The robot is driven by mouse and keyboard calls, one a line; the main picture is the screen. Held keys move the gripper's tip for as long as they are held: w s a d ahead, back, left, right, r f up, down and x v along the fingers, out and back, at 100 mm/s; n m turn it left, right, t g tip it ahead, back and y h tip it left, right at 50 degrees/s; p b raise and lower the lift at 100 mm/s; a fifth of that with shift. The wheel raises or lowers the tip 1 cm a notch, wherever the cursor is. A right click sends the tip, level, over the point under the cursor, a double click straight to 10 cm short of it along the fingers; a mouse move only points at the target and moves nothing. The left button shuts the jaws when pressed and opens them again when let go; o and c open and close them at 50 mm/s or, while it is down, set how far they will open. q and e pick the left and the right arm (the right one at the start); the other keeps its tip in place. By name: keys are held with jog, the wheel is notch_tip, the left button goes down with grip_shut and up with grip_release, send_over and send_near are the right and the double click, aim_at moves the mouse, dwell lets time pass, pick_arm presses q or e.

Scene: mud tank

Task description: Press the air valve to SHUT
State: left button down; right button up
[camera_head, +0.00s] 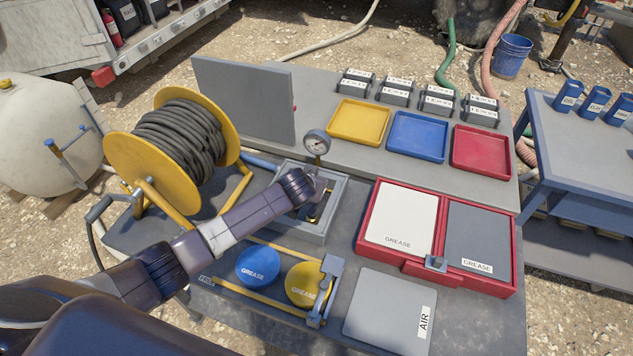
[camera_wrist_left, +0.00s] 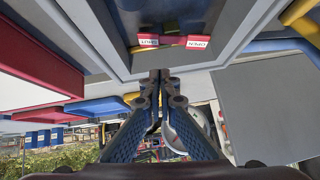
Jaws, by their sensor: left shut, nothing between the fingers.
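A grey open box (camera_head: 338,197) with a round pressure gauge (camera_head: 317,143) at its back rim stands on the grey bench. My left arm comes in from the left, and my left gripper (camera_head: 316,190) is over this box, partly hiding its inside. In the left wrist view the box's wall (camera_wrist_left: 190,66) shows, with a red part (camera_wrist_left: 168,28) bearing two small white labels inside, which looks like the air valve.
A yellow hose reel (camera_head: 140,165) stands left of the box. A red case (camera_head: 365,215) with grease panels is to the right, and a grey AIR plate (camera_head: 385,310) lies in front. Yellow (camera_head: 358,121), blue (camera_head: 418,135) and red trays (camera_head: 482,150) sit behind.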

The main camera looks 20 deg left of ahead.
pick_arm(q)
jog(key=b+v, duration=0.2)
jog(key=v, duration=0.8)
jog(key=shift+d, duration=0.4)
pick_arm(e)
jog(key=shift+a+f, duration=0.1)
jog(key=shift+f, duration=0.7)
pick_arm(q)
jog(key=shift+f, duration=0.1)
jog(key=shift+s, duration=0.1)
pick_arm(e)
jog(key=shift+s+d, duration=0.1)
jog(key=shift+d, duration=0.2)
